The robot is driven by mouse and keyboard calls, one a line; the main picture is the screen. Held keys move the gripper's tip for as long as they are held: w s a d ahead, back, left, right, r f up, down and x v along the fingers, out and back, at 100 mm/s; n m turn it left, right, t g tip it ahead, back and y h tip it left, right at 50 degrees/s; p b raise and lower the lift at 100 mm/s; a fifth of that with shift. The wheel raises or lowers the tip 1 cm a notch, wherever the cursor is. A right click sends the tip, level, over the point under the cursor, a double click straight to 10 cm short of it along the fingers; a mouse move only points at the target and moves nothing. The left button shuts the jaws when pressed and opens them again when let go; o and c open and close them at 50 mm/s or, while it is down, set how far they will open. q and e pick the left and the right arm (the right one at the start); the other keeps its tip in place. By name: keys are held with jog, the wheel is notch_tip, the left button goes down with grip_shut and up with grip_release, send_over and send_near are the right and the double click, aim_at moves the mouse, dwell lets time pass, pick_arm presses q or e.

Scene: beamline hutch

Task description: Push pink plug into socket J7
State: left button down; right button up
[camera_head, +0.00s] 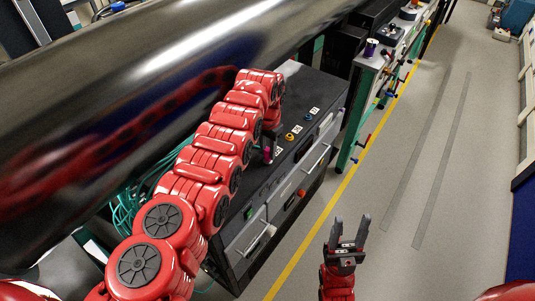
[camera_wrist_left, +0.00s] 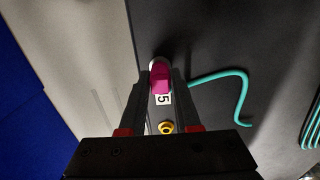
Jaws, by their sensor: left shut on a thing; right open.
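My left gripper (camera_head: 268,151) is over the dark top of the equipment cabinet (camera_head: 318,88). It is shut on the pink plug, which shows as a small pink patch in the head view (camera_head: 267,152) and between the fingers in the left wrist view (camera_wrist_left: 160,80). A white label reading 5 (camera_wrist_left: 163,99) shows beside the plug, partly covered. A yellow socket (camera_wrist_left: 166,127) lies close to that label. I cannot tell whether the plug touches the panel, and I cannot pick out socket J7. My right gripper (camera_head: 349,226) is open and empty above the floor.
The cabinet top also carries a yellow socket (camera_head: 290,137), a blue socket (camera_head: 308,117) and small white labels. A large dark shiny pipe (camera_head: 150,80) runs behind. A teal cable (camera_wrist_left: 222,78) lies beside the plug. The floor aisle (camera_head: 430,140) at right is clear.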

aim_at(268, 149)
pick_arm(q)
jog(key=shift+r+p, duration=0.3)
jog(key=shift+r, duration=0.2)
jog(key=shift+r, duration=0.3)
jog(key=shift+r+p, duration=0.2)
jog(key=shift+p, duration=0.25)
jog(key=shift+r+p, duration=0.85)
jog(key=shift+r, duration=0.25)
jog(key=shift+r+p, duration=1.1)
jog(key=shift+r, duration=0.75)
